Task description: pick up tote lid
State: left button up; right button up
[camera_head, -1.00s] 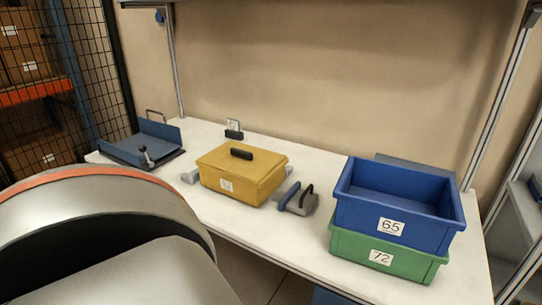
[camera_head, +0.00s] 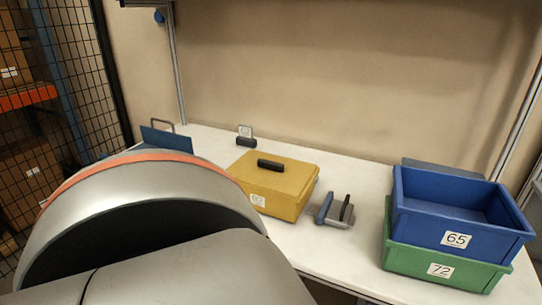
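The yellow tote (camera_head: 287,203) stands on the white table, closed by its yellow lid (camera_head: 293,179). A dark handle (camera_head: 270,164) sits on top of the lid. A white label shows on the tote's front. My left arm fills the lower left and hides part of the table there. Neither of my grippers is in view, and nothing is seen touching the lid.
A blue bin (camera_head: 462,222) marked 65 is stacked on a green bin (camera_head: 443,262) marked 72 at the right. A grey tool with a blue part (camera_head: 325,207) lies beside the tote. A small sign holder (camera_head: 246,138) stands behind it. A blue fixture (camera_head: 167,138) is partly hidden at left.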

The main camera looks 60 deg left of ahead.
aim_at(283, 174)
jog(key=k+j+z, duration=0.15)
jog(key=k+j, duration=0.4)
jog(key=j, duration=0.25)
jog(key=k+j+z, duration=0.2)
jog(key=k+j, duration=0.4)
jog(key=j, duration=0.15)
